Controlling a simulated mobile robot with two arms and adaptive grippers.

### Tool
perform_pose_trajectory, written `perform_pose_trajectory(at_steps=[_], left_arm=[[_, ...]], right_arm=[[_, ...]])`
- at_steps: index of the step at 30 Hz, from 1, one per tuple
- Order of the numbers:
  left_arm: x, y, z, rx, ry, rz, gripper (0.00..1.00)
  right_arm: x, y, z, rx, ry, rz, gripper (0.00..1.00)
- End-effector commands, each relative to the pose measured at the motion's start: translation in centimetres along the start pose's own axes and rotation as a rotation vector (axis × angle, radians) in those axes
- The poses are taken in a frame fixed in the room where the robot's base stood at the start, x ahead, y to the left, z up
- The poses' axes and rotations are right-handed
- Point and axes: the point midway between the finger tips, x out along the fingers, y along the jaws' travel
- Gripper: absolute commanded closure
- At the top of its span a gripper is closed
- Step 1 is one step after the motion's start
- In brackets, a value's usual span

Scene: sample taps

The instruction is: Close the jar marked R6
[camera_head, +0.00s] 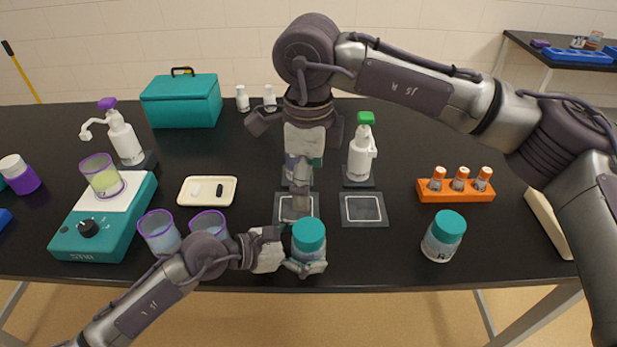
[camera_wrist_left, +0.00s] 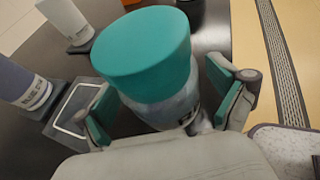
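A jar with a teal lid (camera_head: 309,236) stands near the table's front edge, with the lid on top; it fills the middle of the left wrist view (camera_wrist_left: 145,50). Its label is mostly hidden. My left gripper (camera_head: 285,252) is around the jar body, a finger on each side, with small gaps showing in the left wrist view. A second teal-lidded jar (camera_head: 443,236) stands to the right; I cannot read its mark clearly. My right gripper (camera_head: 303,185) points down over the back mats, in front of a pale bottle; its fingers are not clear.
Two square mats (camera_head: 363,222) lie behind the held jar. A green-topped pump bottle (camera_head: 361,160), an orange vial rack (camera_head: 455,195) and a cream tray (camera_head: 207,203) stand around. Purple-rimmed beakers (camera_head: 158,235) and a teal stirrer (camera_head: 90,243) are left. The table between both jars is clear.

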Motion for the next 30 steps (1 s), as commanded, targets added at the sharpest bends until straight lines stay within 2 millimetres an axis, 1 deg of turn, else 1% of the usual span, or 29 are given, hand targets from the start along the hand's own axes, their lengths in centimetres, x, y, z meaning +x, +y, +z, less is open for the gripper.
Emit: perform_pose_trajectory(at_steps=[5, 8, 11, 18, 21, 25, 30], left_arm=[[-0.1, 0.0, 0.0, 0.0, 0.0, 0.0, 0.04], [-0.6, 0.0, -0.1, 0.0, 0.001, 0.001, 0.04], [-2.0, 0.1, -0.1, 0.001, 0.002, 0.003, 0.04], [-7.2, 0.1, -0.2, 0.0, 0.004, 0.002, 0.04], [-9.1, 0.0, -0.1, 0.001, 0.004, 0.001, 0.04], [-10.9, 0.0, -0.2, -0.001, 0.003, 0.0, 0.04], [-11.9, 0.0, -0.1, 0.0, 0.001, 0.0, 0.04]], right_arm=[[0.0, 0.0, 0.0, 0.0, 0.0, 0.0, 0.06], [0.0, 0.0, 0.0, 0.0, 0.0, 0.0, 0.06], [0.0, 0.0, 0.0, 0.0, 0.0, 0.0, 0.06], [0.0, 0.0, 0.0, 0.0, 0.0, 0.0, 0.06], [0.0, 0.0, 0.0, 0.0, 0.0, 0.0, 0.06], [0.0, 0.0, 0.0, 0.0, 0.0, 0.0, 0.06], [0.0, 0.0, 0.0, 0.0, 0.0, 0.0, 0.06]])
